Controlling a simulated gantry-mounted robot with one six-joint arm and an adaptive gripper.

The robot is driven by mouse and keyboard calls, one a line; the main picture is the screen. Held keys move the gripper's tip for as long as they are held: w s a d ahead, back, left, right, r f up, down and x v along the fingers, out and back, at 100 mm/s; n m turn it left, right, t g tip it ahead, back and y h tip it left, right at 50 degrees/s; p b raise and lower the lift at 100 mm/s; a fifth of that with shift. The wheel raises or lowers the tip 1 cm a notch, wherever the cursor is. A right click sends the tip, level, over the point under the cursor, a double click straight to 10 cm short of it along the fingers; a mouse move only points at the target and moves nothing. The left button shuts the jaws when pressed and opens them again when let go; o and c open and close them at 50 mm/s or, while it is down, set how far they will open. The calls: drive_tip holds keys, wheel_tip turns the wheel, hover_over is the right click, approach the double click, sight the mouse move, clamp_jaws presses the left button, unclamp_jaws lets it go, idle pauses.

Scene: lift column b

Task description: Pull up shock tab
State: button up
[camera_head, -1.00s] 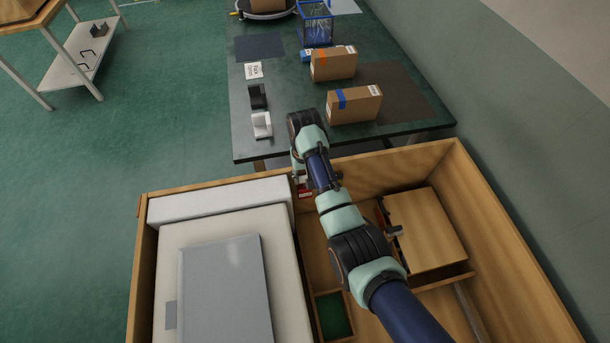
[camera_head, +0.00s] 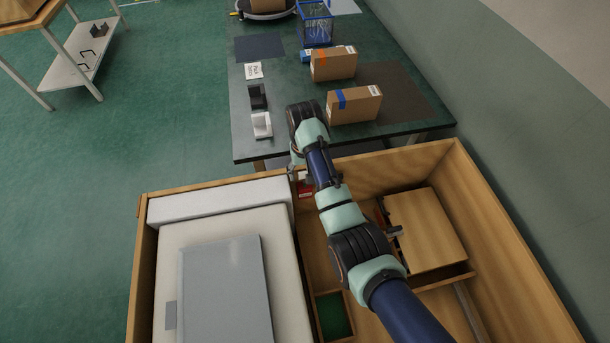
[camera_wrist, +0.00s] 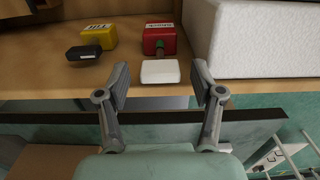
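A red block (camera_wrist: 160,40) with a white label reading like "Shock" stands on a wooden surface in the wrist view. A small dark knob shows on its front. A flat white tab (camera_wrist: 160,71) is in front of the red block, near the wood's edge; I cannot tell whether the two are joined. My gripper (camera_wrist: 161,68) is open, with one finger to each side of the white tab and no visible contact. In the head view the red block (camera_head: 305,188) shows just inside the crate, and my arm hides most of the gripper.
A yellow block (camera_wrist: 98,37) labelled "Tilt" with a black tab (camera_wrist: 84,52) is left of the red block. White foam (camera_wrist: 260,40) stands close on the right. The wooden crate (camera_head: 400,160) adjoins a green table (camera_head: 285,95) bearing cartons (camera_head: 354,106).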

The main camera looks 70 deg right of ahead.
sight(304, 172)
drive_tip(key=shift+r, duration=0.1)
wheel_tip(304, 172, up, 7)
drive_tip(key=p, duration=0.8)
drive_tip(key=shift+p, duration=0.3)
